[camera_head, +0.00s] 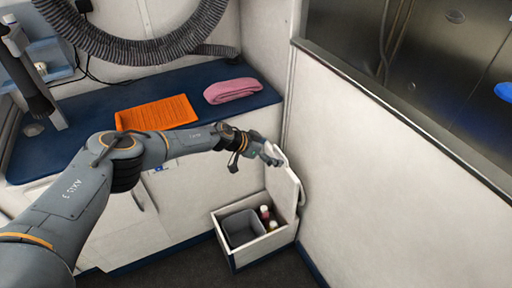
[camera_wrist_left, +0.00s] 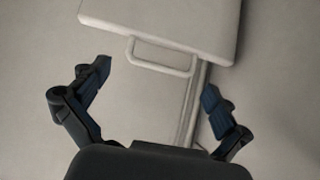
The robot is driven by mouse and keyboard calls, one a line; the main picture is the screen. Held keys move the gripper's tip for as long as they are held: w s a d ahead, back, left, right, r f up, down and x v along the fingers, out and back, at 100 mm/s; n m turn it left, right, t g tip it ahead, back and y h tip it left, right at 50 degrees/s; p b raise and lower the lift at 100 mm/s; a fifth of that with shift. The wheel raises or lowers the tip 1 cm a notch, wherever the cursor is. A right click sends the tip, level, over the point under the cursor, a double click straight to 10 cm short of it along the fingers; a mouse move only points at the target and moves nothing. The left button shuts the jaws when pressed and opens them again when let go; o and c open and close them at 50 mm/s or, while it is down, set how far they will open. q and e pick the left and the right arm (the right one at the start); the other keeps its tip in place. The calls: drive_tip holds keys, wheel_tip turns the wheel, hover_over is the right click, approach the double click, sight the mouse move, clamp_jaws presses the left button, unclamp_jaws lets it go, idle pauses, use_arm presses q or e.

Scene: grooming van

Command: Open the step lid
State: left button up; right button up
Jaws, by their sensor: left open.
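The step box (camera_head: 238,256) stands on the floor in the corner, with its white lid (camera_head: 284,185) raised steeply along its right side. My left gripper (camera_head: 274,158) is at the upper edge of the lid in the head view. In the left wrist view, the lid (camera_wrist_left: 165,22) fills the top, and its handle (camera_wrist_left: 160,68) lies between the open fingers of my left gripper (camera_wrist_left: 155,88). The fingers are apart from the handle and hold nothing. My right gripper is not in view.
Inside the box are a grey bin (camera_head: 241,229) and small bottles (camera_head: 268,218). A blue counter (camera_head: 75,119) behind holds an orange towel (camera_head: 157,113) and a pink towel (camera_head: 231,90). A white partition (camera_head: 365,175) closes off the right side. Dark floor lies in front of the box.

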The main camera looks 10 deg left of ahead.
use_arm(q)
drive_tip(key=v, duration=0.7)
drive_tip(key=shift+s+a+r, duration=0.15)
drive_tip(key=shift+s+r, duration=0.05)
drive_tip(key=shift+s, duration=0.05)
